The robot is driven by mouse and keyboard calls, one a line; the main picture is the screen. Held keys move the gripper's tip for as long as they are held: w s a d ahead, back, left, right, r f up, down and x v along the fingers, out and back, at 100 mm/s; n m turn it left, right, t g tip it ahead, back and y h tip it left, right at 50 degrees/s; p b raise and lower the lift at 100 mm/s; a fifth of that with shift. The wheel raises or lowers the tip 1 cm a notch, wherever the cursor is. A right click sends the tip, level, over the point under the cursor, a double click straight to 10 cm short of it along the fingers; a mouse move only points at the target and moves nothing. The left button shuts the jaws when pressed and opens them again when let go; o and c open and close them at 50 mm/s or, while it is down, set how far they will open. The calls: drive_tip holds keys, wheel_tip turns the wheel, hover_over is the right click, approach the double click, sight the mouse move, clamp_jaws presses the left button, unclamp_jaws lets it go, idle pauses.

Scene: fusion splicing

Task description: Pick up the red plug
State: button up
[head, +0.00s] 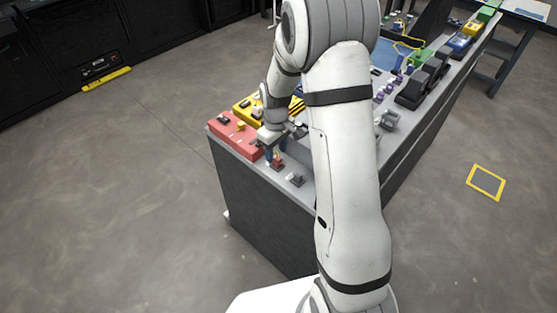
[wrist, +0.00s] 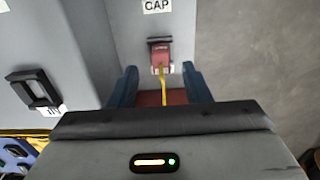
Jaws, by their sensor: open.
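The red plug (wrist: 160,53) sits in a dark holder on the grey bench top, with a yellow lead running from it toward my gripper. My gripper (wrist: 158,76) is open, its two blue fingers to the left and right of the plug's near end. I see a gap on each side, and nothing is held. In the head view the red plug (head: 277,164) is small, near the bench's front edge, and my gripper (head: 275,152) is just above and beside it, partly hidden by my wrist.
A "CAP" label (wrist: 157,6) lies beyond the plug. A dark bracket (wrist: 38,92) stands to the left in the wrist view. In the head view, a red tray (head: 225,132) and a yellow tray (head: 243,109) are beside my gripper. A small dark holder (head: 296,179) is to the right.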

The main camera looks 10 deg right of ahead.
sight(277, 157)
wheel_tip(277, 157, down, 3)
drive_tip(key=shift+s+f, duration=0.1)
drive_tip(key=shift+f, duration=0.1)
clamp_jaws()
idle(0.4)
